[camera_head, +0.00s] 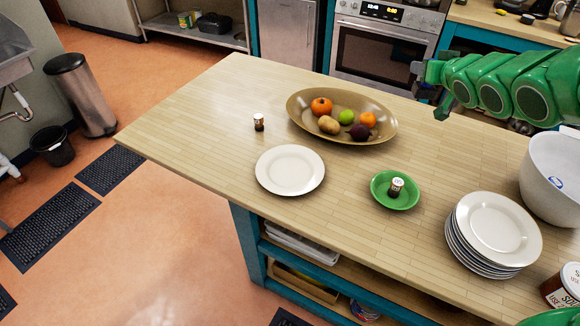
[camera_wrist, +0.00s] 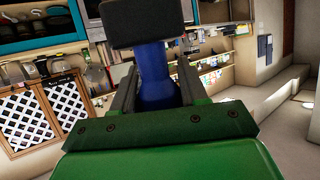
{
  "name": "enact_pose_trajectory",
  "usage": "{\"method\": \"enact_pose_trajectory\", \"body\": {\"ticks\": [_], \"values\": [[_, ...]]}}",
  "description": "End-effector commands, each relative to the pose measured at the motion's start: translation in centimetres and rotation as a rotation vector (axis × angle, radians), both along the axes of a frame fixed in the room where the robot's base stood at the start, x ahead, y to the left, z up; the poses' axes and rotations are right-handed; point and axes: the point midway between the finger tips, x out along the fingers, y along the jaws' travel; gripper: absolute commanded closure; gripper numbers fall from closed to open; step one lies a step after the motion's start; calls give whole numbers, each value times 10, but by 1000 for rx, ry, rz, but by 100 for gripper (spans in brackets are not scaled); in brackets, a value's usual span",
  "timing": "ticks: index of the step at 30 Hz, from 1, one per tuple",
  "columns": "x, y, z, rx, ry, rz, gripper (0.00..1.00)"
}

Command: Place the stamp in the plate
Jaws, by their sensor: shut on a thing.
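My gripper (camera_wrist: 155,68) is shut on the stamp, which has a blue handle (camera_wrist: 156,92) and a dark block-shaped end (camera_wrist: 146,24), in the wrist view. In the head view my gripper (camera_head: 430,88) is at the upper right, raised above the counter's far edge, and the stamp cannot be made out clearly. A white plate (camera_head: 290,186) lies empty on the counter, to the left of and nearer than my gripper. A small green plate (camera_head: 409,202) holds a small jar (camera_head: 396,187). A stack of white plates (camera_head: 497,227) stands at the right.
An oval bowl (camera_head: 299,118) of fruit stands on the wooden counter (camera_head: 200,120) behind the white plate. A small dark jar (camera_head: 259,122) stands left of it. A large white bowl (camera_head: 552,170) and a labelled jar (camera_head: 562,288) are at the right. The counter's left end is clear.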

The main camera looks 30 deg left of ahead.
Motion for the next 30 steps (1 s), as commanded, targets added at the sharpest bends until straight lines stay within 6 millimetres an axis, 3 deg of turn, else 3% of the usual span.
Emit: {"method": "enact_pose_trajectory", "body": {"ticks": [20, 30], "values": [[-35, 52, 9, -5, -4, 185, 94], [-67, 87, 8, -3, -1, 325, 94]]}}
